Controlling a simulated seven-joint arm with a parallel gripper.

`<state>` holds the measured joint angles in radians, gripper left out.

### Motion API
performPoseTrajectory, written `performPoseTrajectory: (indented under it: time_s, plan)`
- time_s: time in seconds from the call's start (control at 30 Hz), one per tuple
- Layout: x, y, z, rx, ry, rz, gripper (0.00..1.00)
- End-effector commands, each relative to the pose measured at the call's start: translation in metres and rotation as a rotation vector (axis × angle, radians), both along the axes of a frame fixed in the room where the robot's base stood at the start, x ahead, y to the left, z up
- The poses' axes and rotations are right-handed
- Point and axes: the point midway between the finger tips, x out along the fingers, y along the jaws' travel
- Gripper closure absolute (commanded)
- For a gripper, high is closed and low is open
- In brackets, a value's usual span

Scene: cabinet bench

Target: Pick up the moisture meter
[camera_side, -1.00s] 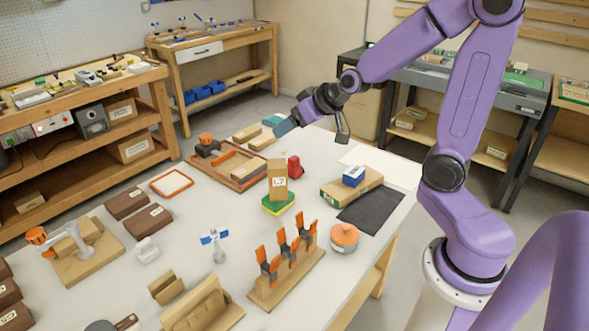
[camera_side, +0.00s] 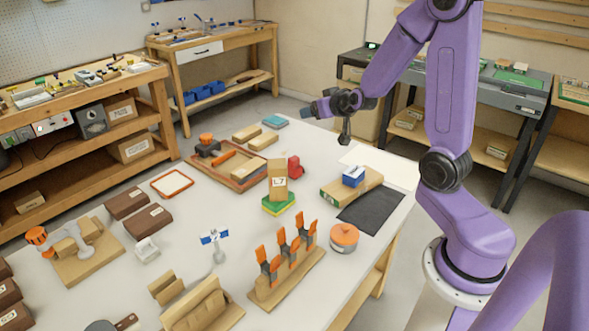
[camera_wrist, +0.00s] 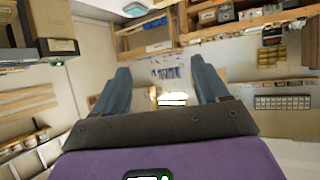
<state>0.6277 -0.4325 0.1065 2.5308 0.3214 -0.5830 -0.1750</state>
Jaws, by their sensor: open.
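No object can be identified for certain as the moisture meter. A small blue box-like item (camera_side: 354,176) with a pale side lies on a wooden block (camera_side: 368,187) at the table's right, and may be it. My gripper (camera_side: 312,108) is above the table's far end, pointing left, well clear of that item. In the wrist view its two blue-grey fingers (camera_wrist: 162,82) are spread wide with nothing held between them. The wrist view looks across the room, and the blue item cannot be made out there.
A labelled upright block (camera_side: 278,175) stands on a green and yellow base, with a red item (camera_side: 295,167) beside it. An orange clamp rack (camera_side: 287,270) and an orange-topped round container (camera_side: 344,237) stand nearer. A dark mat (camera_side: 371,212) lies flat at the right edge.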

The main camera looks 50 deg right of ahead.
Motion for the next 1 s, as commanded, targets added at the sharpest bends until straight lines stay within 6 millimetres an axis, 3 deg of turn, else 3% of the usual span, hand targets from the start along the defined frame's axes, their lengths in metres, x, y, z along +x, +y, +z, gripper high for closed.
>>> performPoseTrajectory:
  time_s: [0.33, 0.7, 1.0]
  plan:
    - [-0.001, 0.000, -0.054, 0.002, 0.010, 0.002, 0.26]
    - [-0.001, 0.001, -0.138, 0.001, 0.008, 0.002, 0.26]
    - [0.005, -0.002, -0.160, 0.001, -0.001, 0.000, 0.26]
